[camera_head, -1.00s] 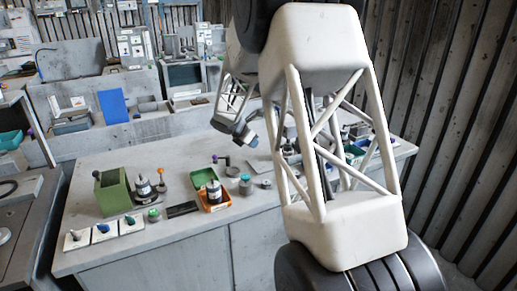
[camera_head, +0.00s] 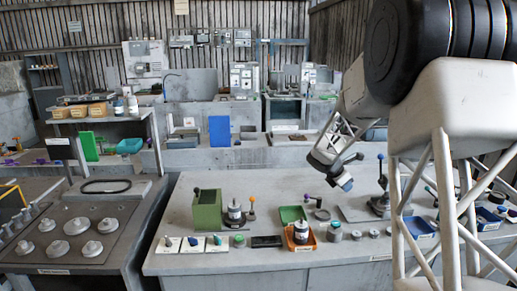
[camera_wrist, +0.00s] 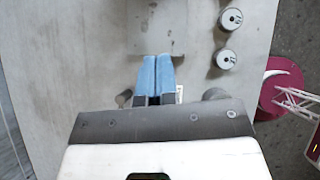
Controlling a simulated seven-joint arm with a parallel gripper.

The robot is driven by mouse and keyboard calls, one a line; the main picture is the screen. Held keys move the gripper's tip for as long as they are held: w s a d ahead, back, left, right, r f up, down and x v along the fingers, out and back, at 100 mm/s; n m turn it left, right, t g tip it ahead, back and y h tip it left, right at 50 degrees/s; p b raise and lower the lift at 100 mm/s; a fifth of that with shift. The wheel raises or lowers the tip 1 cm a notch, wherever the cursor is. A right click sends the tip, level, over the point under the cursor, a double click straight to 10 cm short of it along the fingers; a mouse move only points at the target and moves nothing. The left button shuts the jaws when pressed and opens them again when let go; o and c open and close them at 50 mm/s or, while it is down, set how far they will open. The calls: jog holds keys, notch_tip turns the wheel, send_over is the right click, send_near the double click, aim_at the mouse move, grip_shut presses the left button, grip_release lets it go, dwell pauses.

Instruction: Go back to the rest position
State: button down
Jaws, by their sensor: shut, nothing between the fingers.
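My gripper (camera_head: 343,183) hangs above the grey worktable (camera_head: 165,262) in the head view, to the right of the orange tray. In the wrist view its two blue fingers (camera_wrist: 157,76) lie side by side, closed together and empty. Bare grey table top and part of a flat plate (camera_wrist: 155,28) show around and beyond the fingertips. Nothing is seen touching the fingers. My arm's upper links cover the right side of the head view.
Two round metal pieces (camera_wrist: 231,19) (camera_wrist: 226,59) lie right of the fingers. A side table (camera_head: 75,235) with several knobs stands left.

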jog(key=s+a+r+m+y, duration=0.1)
jog(key=s+a+r+m, duration=0.25)
jog(key=s, duration=0.45)
jog(key=s+a+r+m+y, duration=0.1)
jog(key=s+a+r+m, duration=0.25)
jog(key=s, duration=0.45)
jog(key=s+a+r+m+y, duration=0.1)
jog(key=s+a+r+m, duration=0.25)
jog(key=s, duration=0.45)
jog(key=s+a+m+y, duration=0.2)
jog(key=s+a+m, duration=0.3)
jog(key=s, duration=0.8)
jog(key=s+a+m+t+y, duration=0.1)
jog(key=s+a+m, duration=0.3)
jog(key=s, duration=1)
jog(key=shift+a+f+m+y, duration=0.4)
jog(key=shift+a+y, duration=0.4)
jog(key=shift+a, duration=0.25)
